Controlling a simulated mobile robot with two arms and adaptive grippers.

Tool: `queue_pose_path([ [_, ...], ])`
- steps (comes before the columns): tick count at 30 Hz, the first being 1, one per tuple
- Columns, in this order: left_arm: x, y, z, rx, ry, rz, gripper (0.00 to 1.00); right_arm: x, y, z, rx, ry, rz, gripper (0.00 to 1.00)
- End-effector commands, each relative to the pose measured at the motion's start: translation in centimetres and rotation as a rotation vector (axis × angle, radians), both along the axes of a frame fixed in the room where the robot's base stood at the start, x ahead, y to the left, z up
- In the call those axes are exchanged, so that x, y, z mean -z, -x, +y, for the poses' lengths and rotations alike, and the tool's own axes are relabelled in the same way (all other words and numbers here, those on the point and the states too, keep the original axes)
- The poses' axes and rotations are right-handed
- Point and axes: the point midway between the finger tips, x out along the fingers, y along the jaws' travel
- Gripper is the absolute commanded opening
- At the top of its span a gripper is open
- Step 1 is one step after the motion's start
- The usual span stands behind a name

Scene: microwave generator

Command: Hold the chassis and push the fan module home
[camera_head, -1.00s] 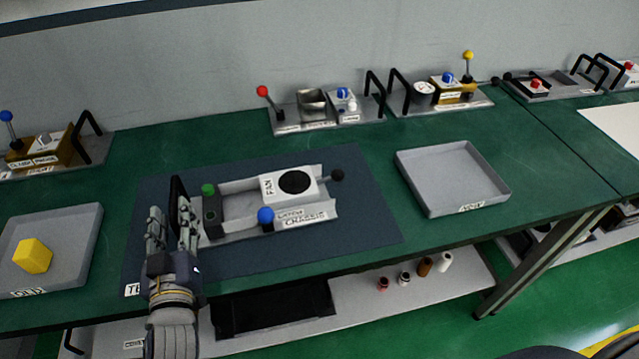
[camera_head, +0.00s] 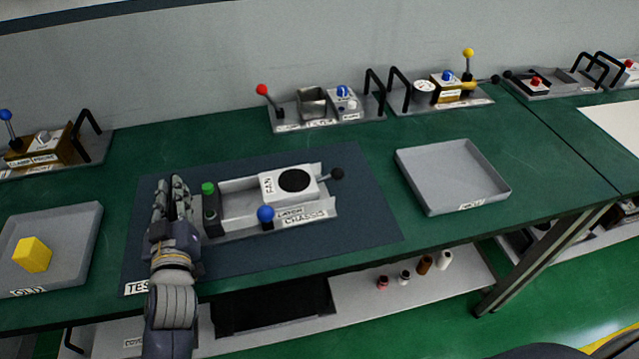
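The grey chassis (camera_head: 238,205) lies on the dark mat, with a green knob (camera_head: 208,188) and black block at its left end. The white fan module (camera_head: 270,189), with a black round fan, sits in the right part of the chassis tray; bare tray shows to its left. A blue latch knob (camera_head: 265,214) is on the front edge, and a black ball-ended lever (camera_head: 337,174) sticks out right. My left gripper (camera_head: 171,188) is at the chassis's left end, over its black handle. The fingers largely hide the handle, so their grip is unclear. My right gripper is not seen.
A grey tray with a yellow cube (camera_head: 33,255) stands left, and an empty grey tray (camera_head: 455,204) stands right. Fixtures with levers and black handles line the back (camera_head: 300,126). The dark mat (camera_head: 340,235) is clear in front of the chassis.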

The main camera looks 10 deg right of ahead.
Motion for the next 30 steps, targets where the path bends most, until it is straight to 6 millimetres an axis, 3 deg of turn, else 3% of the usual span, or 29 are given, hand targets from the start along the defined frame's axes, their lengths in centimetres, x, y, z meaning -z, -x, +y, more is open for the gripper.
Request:
queue_pose_path([
  [30,0.57,0.05,-0.05,0.000,0.001,0.005,0.00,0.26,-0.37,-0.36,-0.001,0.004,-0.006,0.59],
])
